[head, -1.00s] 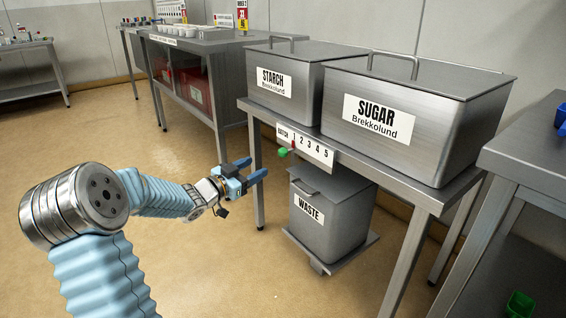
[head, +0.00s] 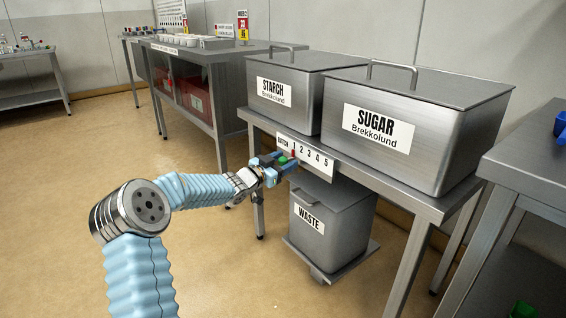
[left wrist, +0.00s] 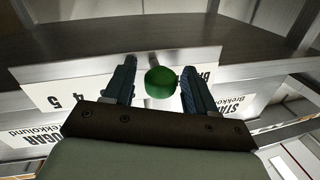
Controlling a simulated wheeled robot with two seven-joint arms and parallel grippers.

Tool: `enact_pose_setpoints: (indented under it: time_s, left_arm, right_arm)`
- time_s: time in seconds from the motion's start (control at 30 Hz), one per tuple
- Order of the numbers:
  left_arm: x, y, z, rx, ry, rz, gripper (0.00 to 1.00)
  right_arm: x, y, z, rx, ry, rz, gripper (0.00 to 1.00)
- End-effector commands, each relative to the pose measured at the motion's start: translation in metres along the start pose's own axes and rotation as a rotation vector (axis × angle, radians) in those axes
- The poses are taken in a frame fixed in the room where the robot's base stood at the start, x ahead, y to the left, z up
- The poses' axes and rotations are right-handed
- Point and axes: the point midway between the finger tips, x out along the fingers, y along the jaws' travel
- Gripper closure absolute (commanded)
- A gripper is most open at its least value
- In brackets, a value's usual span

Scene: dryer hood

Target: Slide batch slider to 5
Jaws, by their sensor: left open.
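The batch slider's green knob (head: 283,160) is at the left end of the batch scale (head: 312,153), near the 1, on the front edge of the steel table. A red pointer (head: 293,153) shows beside the 1. My left gripper (head: 283,163) is at the knob. In the left wrist view the round green knob (left wrist: 161,81) sits between the two open fingers (left wrist: 158,85), closer to the right finger. Whether a finger touches it I cannot tell. My right gripper is not in view.
A starch bin (head: 300,85) and a sugar bin (head: 420,120) stand on the steel table (head: 420,198) above the scale. A waste bin (head: 325,215) is below it. Another table (head: 530,165) stands at right. The floor at left is open.

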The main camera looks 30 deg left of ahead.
Motion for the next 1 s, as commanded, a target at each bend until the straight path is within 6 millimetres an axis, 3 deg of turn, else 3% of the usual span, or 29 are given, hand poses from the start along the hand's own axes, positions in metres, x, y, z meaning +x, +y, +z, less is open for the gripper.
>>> enact_pose_setpoints:
  time_s: [0.07, 0.43, 0.7, 1.0]
  left_arm:
    - [0.0, 0.0, 0.0, 0.0, 0.0, 0.0, 0.44]
    - [-0.001, 0.0, 0.0, 0.0, 0.0, 0.0, 1.0]
    - [-0.001, 0.005, 0.001, 0.0, 0.001, 0.0, 1.0]
    - [-0.012, 0.062, -0.006, 0.002, 0.002, 0.003, 1.0]
  right_arm:
    - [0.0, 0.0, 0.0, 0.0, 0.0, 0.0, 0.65]
    - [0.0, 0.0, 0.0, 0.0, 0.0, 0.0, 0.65]
    - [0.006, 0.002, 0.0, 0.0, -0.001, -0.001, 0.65]
    - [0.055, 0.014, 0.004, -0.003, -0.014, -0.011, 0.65]
